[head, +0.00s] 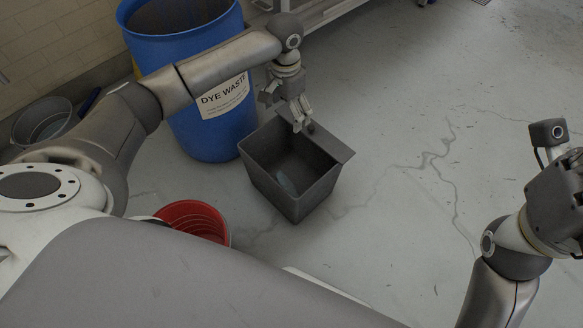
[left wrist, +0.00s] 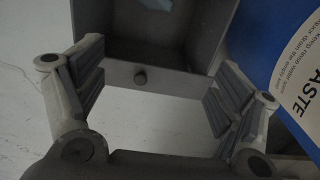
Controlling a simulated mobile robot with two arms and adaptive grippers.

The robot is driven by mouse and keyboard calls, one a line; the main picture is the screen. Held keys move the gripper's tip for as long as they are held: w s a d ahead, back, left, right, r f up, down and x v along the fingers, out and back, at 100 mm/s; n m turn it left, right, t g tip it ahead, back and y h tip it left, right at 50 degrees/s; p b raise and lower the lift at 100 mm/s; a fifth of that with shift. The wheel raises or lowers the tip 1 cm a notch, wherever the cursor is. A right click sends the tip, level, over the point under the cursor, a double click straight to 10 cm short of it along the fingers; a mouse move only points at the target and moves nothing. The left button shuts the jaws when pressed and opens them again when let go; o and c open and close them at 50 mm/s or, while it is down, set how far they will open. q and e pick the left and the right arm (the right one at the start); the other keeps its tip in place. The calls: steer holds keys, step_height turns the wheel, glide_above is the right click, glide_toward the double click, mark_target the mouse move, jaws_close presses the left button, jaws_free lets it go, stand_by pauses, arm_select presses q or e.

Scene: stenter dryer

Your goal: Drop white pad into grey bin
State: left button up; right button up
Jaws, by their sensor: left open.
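The grey bin (head: 268,185) stands open-topped on the floor in front of the blue drum. A pale, bluish-white pad (head: 287,181) lies inside it, low down and partly in shadow; a corner of it also shows at the top edge of the left wrist view (left wrist: 171,4). My left gripper (head: 302,121) is above the bin's far rim, fingers pointing down. In the left wrist view its fingers (left wrist: 152,98) are spread with nothing held, and the bin's rim with a round knob shows beyond them. My right gripper (head: 572,205) is cut off at the right edge; its fingers are not clear.
A blue drum (head: 190,65) labelled DYE WASTE stands just behind and left of the bin. A red bucket (head: 197,217) is at the front left, and a grey metal tub (head: 42,122) stands by the wall. The floor to the right is clear.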

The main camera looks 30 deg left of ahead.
arm_select(q)
step_height(320, 180, up, 5)
steer(key=shift+r, duration=0.1)
stand_by(0.5)
